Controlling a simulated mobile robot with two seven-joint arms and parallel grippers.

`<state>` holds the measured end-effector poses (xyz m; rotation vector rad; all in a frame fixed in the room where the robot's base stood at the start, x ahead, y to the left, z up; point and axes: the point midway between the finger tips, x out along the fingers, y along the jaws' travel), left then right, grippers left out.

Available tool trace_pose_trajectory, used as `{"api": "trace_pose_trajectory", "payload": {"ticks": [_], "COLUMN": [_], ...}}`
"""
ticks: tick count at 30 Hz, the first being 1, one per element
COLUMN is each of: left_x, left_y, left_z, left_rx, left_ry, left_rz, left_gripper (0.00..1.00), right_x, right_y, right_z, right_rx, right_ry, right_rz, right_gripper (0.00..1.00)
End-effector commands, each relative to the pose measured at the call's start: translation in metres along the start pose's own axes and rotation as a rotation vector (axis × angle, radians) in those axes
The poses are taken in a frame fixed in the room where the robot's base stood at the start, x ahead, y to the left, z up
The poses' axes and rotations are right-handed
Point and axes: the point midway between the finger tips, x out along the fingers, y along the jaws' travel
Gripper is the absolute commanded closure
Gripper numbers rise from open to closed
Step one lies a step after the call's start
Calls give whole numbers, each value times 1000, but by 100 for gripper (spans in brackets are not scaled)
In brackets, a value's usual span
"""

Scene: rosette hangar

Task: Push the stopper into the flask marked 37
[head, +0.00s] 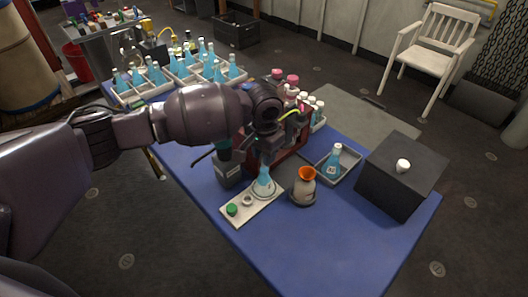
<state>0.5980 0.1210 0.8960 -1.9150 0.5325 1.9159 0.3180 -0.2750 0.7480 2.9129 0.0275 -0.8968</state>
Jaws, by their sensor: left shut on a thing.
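My left gripper (267,158) points down over the table, right above the neck of a flask with blue liquid (263,184). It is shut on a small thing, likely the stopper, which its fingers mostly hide. I cannot tell whether that thing touches the flask's mouth. The flask stands upright in a clear round holder on a pale board (262,208). A green stopper (232,209) and a pale ring-like piece (248,200) sit on the same board. No number can be read on the flask. My right gripper is not in view.
A grey tray (350,164) holds another labelled blue flask (334,162). An orange-topped beige vessel (304,184) stands close right of the board. A dark box (402,182) with a white knob is at right. The blue table's front (330,250) is clear.

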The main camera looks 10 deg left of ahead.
Motion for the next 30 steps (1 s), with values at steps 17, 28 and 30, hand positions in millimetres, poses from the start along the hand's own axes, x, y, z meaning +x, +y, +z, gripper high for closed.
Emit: {"api": "trace_pose_trajectory", "payload": {"ticks": [17, 28, 30], "left_x": [4, 13, 15], "left_y": [0, 1, 1], "left_z": [0, 0, 0], "left_rx": [0, 0, 0], "left_ry": [0, 0, 0], "left_rz": [-1, 0, 0], "left_gripper": [93, 93, 93], "right_x": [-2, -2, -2], "right_y": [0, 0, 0], "right_z": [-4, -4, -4], "right_rx": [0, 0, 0], "right_ry": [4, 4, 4], "right_rz": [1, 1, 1], "right_gripper": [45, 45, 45]}}
